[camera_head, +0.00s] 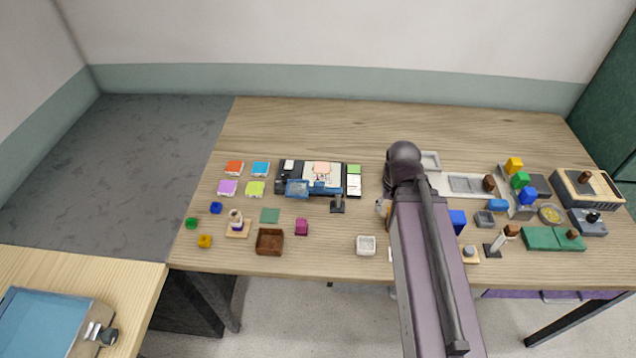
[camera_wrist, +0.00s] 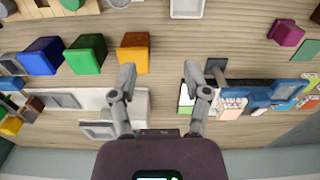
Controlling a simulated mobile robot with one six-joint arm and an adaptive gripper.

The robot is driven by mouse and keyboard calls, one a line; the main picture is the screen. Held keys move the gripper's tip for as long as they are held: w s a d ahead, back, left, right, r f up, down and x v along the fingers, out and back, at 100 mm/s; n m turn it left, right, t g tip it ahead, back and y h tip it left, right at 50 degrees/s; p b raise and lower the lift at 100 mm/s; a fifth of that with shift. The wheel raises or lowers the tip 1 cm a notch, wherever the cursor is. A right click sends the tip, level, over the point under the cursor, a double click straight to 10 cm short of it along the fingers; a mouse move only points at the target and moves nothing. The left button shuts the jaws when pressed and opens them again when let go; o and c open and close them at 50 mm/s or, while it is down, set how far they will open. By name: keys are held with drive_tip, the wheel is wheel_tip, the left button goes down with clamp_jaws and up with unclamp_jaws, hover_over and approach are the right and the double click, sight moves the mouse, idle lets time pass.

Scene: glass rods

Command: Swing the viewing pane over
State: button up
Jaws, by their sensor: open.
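The device (camera_head: 283,178) that seems to bear the viewing pane stands left of my arm in the head view. It has a dark base, a pale sheet and a blue pane (camera_head: 297,188) at its front left, which I take for the viewing pane. In the wrist view the blue pane (camera_wrist: 290,90) shows at the right, partly over patterned pieces; its hinge is too small to make out. My gripper (camera_wrist: 159,72) is open and empty over bare wood, apart from the device. In the head view my arm mostly hides it.
A small dark stand (camera_head: 337,206) is just in front of the device; it shows close to the right finger in the wrist view (camera_wrist: 215,66). A magenta block (camera_head: 301,227) and white dish (camera_head: 366,245) lie nearer the front edge. Coloured blocks and trays crowd the right.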

drive_tip(key=w+a+r+n+p, duration=0.4)
drive_tip(key=w+a+n, duration=0.4)
wheel_tip(320, 180, up, 3)
drive_tip(key=n+p, duration=0.3)
drive_tip(key=n, duration=0.7)
hover_over(319, 183)
drive_tip(key=shift+r, duration=0.15)
wheel_tip(319, 183, down, 14)
drive_tip(key=b, duration=1.3)
drive_tip(key=shift+r, duration=0.1)
clamp_jaws()
